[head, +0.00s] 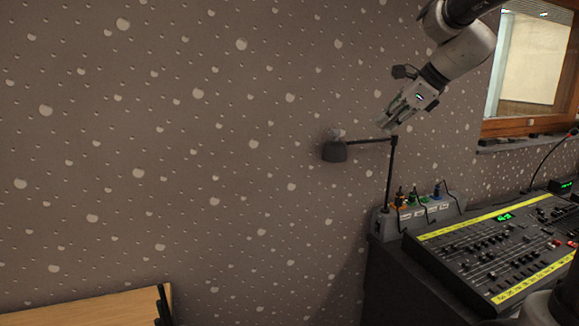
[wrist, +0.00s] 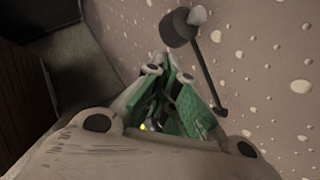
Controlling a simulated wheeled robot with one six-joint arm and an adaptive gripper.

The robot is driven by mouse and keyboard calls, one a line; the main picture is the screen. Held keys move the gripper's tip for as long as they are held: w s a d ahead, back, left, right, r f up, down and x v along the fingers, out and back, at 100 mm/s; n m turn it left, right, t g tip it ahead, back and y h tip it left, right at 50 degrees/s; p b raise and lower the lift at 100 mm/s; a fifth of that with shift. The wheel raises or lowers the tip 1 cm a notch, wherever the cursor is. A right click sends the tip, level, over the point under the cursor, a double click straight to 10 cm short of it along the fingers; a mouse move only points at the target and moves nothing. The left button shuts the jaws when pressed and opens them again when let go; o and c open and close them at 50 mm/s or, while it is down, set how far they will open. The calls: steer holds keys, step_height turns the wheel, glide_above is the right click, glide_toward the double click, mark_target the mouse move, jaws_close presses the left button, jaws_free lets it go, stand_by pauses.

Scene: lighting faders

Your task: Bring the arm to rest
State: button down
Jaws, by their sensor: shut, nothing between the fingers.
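My gripper (head: 388,119) is at the upper right of the head view, at the end of my arm, pointing down and to the left. It is in the air in front of the speckled wall, above the desk lamp, and holds nothing. In the wrist view my gripper (wrist: 165,68) shows its green-padded fingers drawn together at the tips, with nothing between them.
A black desk lamp (head: 336,151) rises on a thin pole from a grey box (head: 385,225) with coloured plugs. The mixing console (head: 500,245) fills the lower right. A wood-framed window (head: 530,125) is at upper right. The lamp head (wrist: 178,27) appears close beyond the fingertips.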

steer(key=s+d+f+n+h, duration=0.1)
steer(key=s+d+f+n, duration=0.2)
steer(key=s+n, duration=0.4)
steer(key=s+d+f+n+g+h, duration=0.1)
steer(key=s+d+f+n+h, duration=0.1)
steer(key=s+f+n, duration=0.3)
steer(key=s+d+f+n+g+h, duration=0.1)
steer(key=s+d+f+n+h, duration=0.1)
steer(key=s+n, duration=0.8)
steer(key=shift+s+d+f, duration=0.9)
steer(key=shift+s+f, duration=0.25)
steer(key=shift+s, duration=2.5)
